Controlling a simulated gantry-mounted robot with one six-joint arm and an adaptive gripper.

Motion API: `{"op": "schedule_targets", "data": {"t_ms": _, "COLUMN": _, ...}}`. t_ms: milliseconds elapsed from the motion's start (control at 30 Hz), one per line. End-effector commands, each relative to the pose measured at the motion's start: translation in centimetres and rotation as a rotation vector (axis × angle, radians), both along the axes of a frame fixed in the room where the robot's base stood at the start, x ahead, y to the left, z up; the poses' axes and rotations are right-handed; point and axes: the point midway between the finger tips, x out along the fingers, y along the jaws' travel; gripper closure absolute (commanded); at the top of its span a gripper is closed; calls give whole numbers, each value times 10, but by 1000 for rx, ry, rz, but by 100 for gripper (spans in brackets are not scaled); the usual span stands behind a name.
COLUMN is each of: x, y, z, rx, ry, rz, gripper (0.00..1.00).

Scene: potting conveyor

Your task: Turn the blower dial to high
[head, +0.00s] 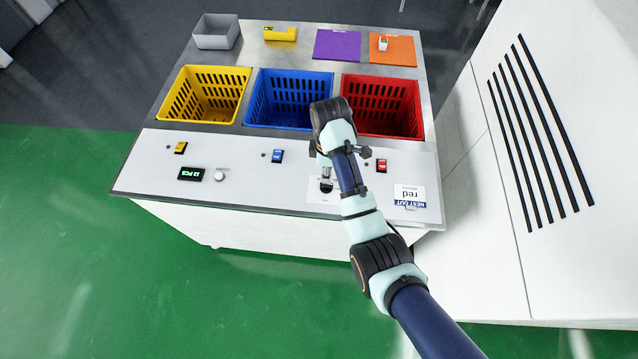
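A small black knob (326,185) sits on a pale plate on the white front panel (262,192), close to the left edge of my arm. It looks like the blower dial, but its markings and setting are too small to read. My gripper (340,154) is over the panel just behind this knob, largely hidden by my own arm. Dark gripper parts show on both sides of the arm. I cannot tell how far apart the fingertips are or whether they touch anything. A small round pale knob (219,175) stands beside a dark display (191,174) at the left.
Yellow (181,147), blue (277,156) and red (381,165) switches line the panel below the yellow (212,70), blue (262,98) and red (400,80) baskets. A "NEXT OUT" card (410,196) lies right. A white slotted cabinet (590,110) stands close on the right.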

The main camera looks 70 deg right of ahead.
Motion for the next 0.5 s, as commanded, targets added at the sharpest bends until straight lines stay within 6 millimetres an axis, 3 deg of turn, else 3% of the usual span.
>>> {"op": "schedule_targets", "data": {"t_ms": 300, "x": 0, "y": 2, "z": -57, "rx": 2, "ry": 2, "rz": 0, "gripper": 60}}
{"op": "schedule_targets", "data": {"t_ms": 500, "x": 0, "y": 2, "z": -76, "rx": 0, "ry": 0, "rz": 0, "gripper": 60}}
